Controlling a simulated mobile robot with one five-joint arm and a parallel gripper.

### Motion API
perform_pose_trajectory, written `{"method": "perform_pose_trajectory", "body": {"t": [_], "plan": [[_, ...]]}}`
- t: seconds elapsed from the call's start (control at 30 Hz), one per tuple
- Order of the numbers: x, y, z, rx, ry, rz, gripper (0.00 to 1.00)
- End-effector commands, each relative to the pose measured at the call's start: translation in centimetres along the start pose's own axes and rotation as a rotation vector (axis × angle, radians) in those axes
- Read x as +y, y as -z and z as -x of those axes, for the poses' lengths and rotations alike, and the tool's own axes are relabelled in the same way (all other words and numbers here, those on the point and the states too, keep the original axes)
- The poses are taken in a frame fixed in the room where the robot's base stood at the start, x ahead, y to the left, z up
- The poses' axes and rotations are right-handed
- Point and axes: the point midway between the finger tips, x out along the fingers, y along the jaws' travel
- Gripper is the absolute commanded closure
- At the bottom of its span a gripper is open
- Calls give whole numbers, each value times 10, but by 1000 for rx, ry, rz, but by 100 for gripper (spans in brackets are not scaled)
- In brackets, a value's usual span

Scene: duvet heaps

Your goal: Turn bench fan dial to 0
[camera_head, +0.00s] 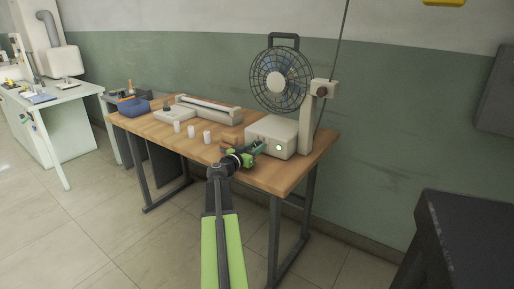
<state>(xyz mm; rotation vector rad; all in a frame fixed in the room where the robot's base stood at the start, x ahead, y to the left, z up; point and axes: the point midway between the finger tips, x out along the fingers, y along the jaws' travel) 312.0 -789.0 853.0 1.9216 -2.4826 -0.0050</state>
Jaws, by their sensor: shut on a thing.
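The bench fan (281,79) stands at the back right of the wooden workbench, with a round wire cage and a dark top handle. A white box (274,128) sits on the bench below the fan cage. A pale round spot (279,147) shows on its front face. My gripper (259,147), green and dark, reaches the left part of that front face with its jaws shut. The small dial there is hidden by the jaws, and its setting cannot be read. A second small box (326,87) with a dark knob is on the post right of the cage.
Several white cups (191,132) stand left of my gripper on the workbench (150,125). A brown block (231,140) lies close behind it. A long pale device and a blue bin (134,107) are farther left. A dark cabinet (470,240) stands at right; the floor between is clear.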

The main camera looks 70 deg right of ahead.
Motion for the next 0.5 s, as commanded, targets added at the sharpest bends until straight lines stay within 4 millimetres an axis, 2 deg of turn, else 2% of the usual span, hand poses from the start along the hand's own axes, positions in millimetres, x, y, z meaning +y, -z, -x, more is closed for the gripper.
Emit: {"method": "perform_pose_trajectory", "body": {"t": [0.5], "plan": [[2, -1, 2, -3, -5, 330, 100]]}}
